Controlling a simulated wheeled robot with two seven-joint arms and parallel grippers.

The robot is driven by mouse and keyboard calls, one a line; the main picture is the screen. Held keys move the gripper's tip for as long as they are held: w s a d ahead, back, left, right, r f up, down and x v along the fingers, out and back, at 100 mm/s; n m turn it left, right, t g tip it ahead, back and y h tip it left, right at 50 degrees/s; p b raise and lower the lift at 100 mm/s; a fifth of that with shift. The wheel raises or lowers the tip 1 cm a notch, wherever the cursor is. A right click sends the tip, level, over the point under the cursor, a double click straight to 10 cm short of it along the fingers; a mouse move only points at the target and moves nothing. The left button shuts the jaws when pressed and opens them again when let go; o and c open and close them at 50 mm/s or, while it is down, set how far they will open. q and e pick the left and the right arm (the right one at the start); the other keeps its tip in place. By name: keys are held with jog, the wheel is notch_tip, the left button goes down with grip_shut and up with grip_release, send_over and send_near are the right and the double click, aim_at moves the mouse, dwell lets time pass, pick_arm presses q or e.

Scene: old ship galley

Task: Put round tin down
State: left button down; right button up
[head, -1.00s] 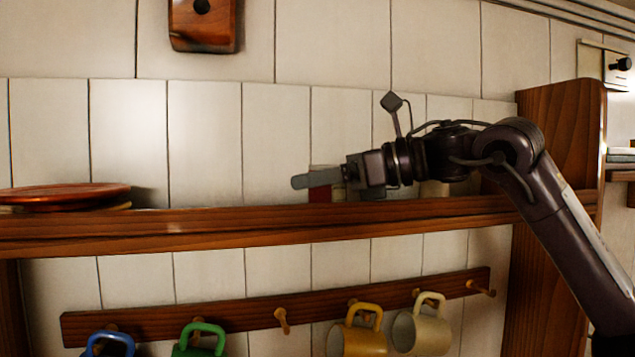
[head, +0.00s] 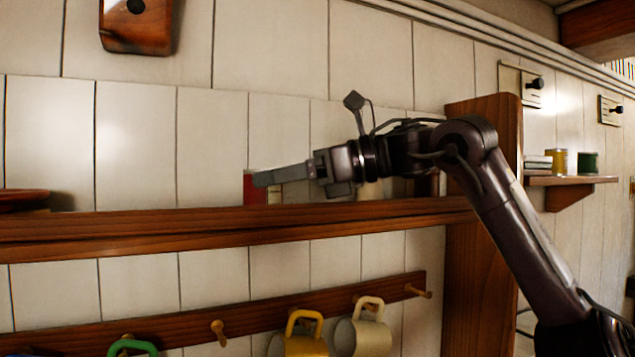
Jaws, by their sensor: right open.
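A small red tin (head: 249,190) stands on the wooden shelf (head: 130,222), partly hidden behind my right gripper's fingers. Whether it is round is hard to tell. My right gripper (head: 262,179) reaches in from the right above the shelf, pointing left. Its fingers show side-on, open, with nothing seen between them. They overlap the red tin in the view; I cannot tell whether they touch it. A pale object (head: 371,190) stands on the shelf behind the wrist, mostly hidden. My left gripper is out of view.
Red-brown plates (head: 22,199) lie on the shelf at the left. A yellow mug (head: 306,343) and a cream mug (head: 370,337) hang below. A wooden upright (head: 490,150) ends the shelf. A right-hand shelf (head: 575,181) holds a yellow tin (head: 558,161) and a green tin (head: 588,163).

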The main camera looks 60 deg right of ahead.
jog(key=b+v, duration=0.2)
jog(key=v, duration=0.6)
jog(key=shift+a, duration=0.1)
jog(key=shift+w, duration=0.1)
